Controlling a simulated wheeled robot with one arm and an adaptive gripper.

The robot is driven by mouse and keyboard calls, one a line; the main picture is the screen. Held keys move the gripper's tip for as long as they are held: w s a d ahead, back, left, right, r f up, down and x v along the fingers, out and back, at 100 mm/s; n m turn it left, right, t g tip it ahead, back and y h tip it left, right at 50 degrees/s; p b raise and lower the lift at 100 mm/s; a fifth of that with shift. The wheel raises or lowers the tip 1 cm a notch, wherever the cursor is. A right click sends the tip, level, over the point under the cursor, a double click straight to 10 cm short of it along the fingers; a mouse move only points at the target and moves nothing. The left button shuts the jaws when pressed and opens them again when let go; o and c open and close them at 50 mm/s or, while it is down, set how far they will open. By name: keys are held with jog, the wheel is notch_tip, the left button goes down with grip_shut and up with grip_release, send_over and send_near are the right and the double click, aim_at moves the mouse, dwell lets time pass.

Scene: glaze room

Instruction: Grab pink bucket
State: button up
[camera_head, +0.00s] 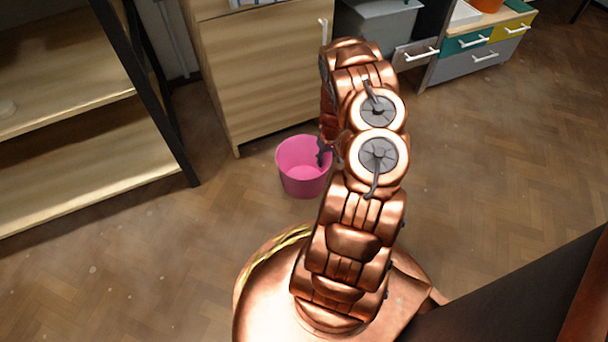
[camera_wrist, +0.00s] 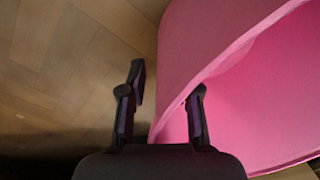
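The pink bucket (camera_head: 303,172) stands upright on the wooden floor, in front of a wooden cabinet. It also fills the right side of the wrist view (camera_wrist: 215,40). My gripper (camera_head: 322,152) is at the bucket's rim in the head view, partly hidden by my copper arm. In the wrist view my gripper (camera_wrist: 167,85) is open. One finger is outside the bucket over the floor and the other is over its inside, with the bucket wall between them. The left finger shows a gap to the wall. I cannot tell whether the right finger touches it.
The wooden cabinet (camera_head: 262,75) stands just behind the bucket. A shelf unit (camera_head: 80,130) with a dark post is to the left. A drawer unit (camera_head: 478,55) with coloured fronts is at the back right. The floor (camera_head: 480,150) to the right is clear.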

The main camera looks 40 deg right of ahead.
grip_shut()
dwell(0.6)
